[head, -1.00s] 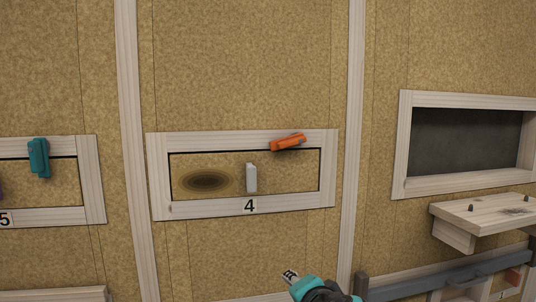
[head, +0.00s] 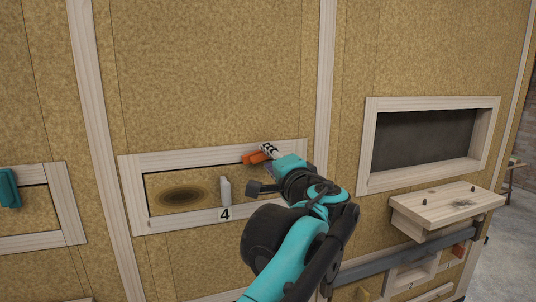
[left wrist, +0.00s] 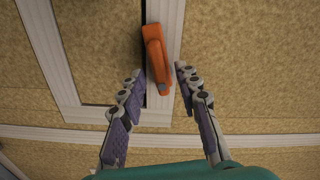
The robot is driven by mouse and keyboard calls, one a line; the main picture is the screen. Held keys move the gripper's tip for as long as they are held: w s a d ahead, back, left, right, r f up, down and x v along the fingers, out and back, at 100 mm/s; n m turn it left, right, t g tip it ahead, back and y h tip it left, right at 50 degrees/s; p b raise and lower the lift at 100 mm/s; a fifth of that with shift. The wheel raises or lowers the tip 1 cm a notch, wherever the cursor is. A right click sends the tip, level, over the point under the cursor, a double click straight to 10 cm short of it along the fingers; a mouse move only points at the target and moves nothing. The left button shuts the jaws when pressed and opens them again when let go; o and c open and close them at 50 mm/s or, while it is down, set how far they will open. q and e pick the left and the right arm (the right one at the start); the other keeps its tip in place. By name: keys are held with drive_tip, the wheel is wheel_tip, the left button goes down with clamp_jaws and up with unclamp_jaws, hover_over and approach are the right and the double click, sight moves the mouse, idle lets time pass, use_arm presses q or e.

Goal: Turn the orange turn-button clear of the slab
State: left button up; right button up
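The orange turn-button (head: 252,159) sits on the top rail of the frame marked 4, above the slab (head: 158,208). The slab has a dark oval mark and a white handle (head: 225,191). In the left wrist view the turn-button (left wrist: 157,58) lies tilted along the pale rail, one edge by the dark gap beside the slab (left wrist: 92,50). My left gripper (left wrist: 158,74) is open, its fingers on either side of the button's near end with gaps visible. In the head view the left gripper (head: 267,150) partly hides the button. My right gripper is not in view.
A pale shelf with pegs (head: 447,207) juts out at the right, below a dark framed opening (head: 425,140). A teal turn-button (head: 9,188) is on another frame at the left. A grey rail (head: 400,258) runs below the shelf.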

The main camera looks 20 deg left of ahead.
use_arm(q)
drive_tip(key=shift+w+a, duration=0.2)
drive_tip(key=shift+w, duration=0.1)
clamp_jaws()
drive_tip(key=m, duration=0.3)
drive_tip(key=shift+r, duration=0.15)
